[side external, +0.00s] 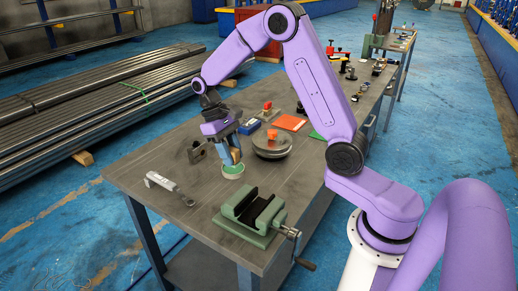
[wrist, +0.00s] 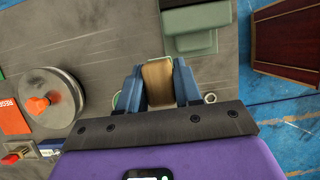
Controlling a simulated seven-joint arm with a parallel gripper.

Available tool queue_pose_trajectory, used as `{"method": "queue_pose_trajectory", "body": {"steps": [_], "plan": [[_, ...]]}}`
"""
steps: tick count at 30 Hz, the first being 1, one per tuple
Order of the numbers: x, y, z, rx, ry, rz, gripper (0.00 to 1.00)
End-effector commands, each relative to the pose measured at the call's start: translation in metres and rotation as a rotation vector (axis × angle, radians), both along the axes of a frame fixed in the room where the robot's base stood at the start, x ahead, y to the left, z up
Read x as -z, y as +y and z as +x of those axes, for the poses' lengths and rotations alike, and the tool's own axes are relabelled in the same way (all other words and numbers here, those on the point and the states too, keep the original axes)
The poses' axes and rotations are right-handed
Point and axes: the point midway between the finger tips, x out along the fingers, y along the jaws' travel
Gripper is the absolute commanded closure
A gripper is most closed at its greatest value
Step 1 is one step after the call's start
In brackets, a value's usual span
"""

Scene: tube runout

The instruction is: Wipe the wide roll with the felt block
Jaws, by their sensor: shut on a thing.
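My gripper (side external: 231,152) is shut on a tan block, which I take for the felt block (wrist: 158,82); it sits between the two blue fingers in the wrist view. In the side view the fingers point down, just above or at a low white round tin with a green top (side external: 232,171); I cannot tell if they touch. A wide, low grey round piece with an orange knob (side external: 271,146), perhaps the wide roll, stands on the bench to the right of the gripper. It shows at the left in the wrist view (wrist: 62,92), with a reddish smear on top.
A green vise (side external: 250,215) stands at the bench's front edge. A caliper-like tool (side external: 168,185) lies to the left. An orange sheet (side external: 289,122) and a blue box (side external: 249,126) lie behind the round piece. The front left of the bench is mostly clear.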

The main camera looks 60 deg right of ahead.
Motion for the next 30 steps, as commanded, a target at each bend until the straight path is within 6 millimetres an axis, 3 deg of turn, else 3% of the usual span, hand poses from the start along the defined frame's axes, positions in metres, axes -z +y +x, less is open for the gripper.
{"method": "queue_pose_trajectory", "body": {"steps": [5,10,18,24,30], "plan": [[-0.001,-0.058,0.015,0.007,-0.010,0.004,0.91],[-0.002,-0.131,0.022,0.004,-0.016,0.004,0.91],[-0.005,-0.241,0.008,0.005,-0.010,0.001,0.91],[-0.006,-0.293,-0.009,0.005,-0.001,-0.002,0.91],[-0.006,-0.311,-0.016,0.004,0.003,-0.002,0.91]]}}
